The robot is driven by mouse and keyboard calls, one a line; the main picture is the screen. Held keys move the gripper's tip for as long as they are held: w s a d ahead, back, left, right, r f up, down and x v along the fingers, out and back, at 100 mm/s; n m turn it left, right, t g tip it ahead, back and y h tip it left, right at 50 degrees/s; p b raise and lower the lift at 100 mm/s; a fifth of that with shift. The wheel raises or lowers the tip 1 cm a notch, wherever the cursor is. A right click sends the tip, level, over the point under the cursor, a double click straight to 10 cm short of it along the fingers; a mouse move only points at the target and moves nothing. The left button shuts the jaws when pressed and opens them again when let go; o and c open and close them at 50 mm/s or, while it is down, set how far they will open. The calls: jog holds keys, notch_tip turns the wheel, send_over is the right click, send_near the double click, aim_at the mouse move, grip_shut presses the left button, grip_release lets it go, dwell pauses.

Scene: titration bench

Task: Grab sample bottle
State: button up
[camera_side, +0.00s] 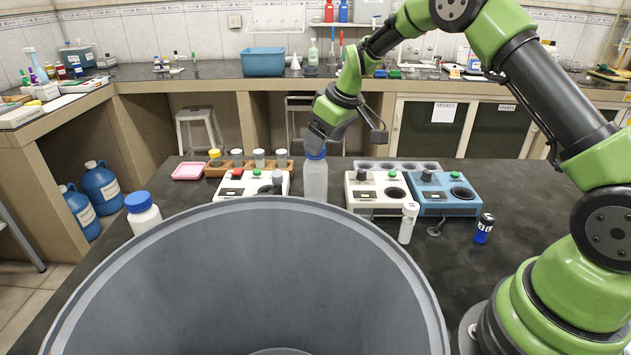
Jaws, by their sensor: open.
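My gripper (318,148) is open, with its jaws pointing down. It is at the blue cap of a clear, frosted bottle (316,181). The bottle stands upright on the dark table between two instruments. The jaws overlap the cap in this view; I cannot tell whether they touch it or sit around it. Other bottles also show: a white bottle with a blue cap (142,214) at the left and a small white-capped vial (408,223) to the right. The frames do not show which one is named the sample bottle.
A large grey round container (250,265) fills the front and hides the table there. White instruments (258,183) (377,190) flank the bottle, with a blue one (443,193) further right. A wooden rack (240,168) of vials stands behind. A small blue battery-like cylinder (484,229) stands right.

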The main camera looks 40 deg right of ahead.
aim_at(315, 170)
jog(key=x, duration=0.4)
jog(key=shift+w+a, duration=0.1)
jog(key=shift+w, duration=0.05)
jog(key=c, duration=1.2)
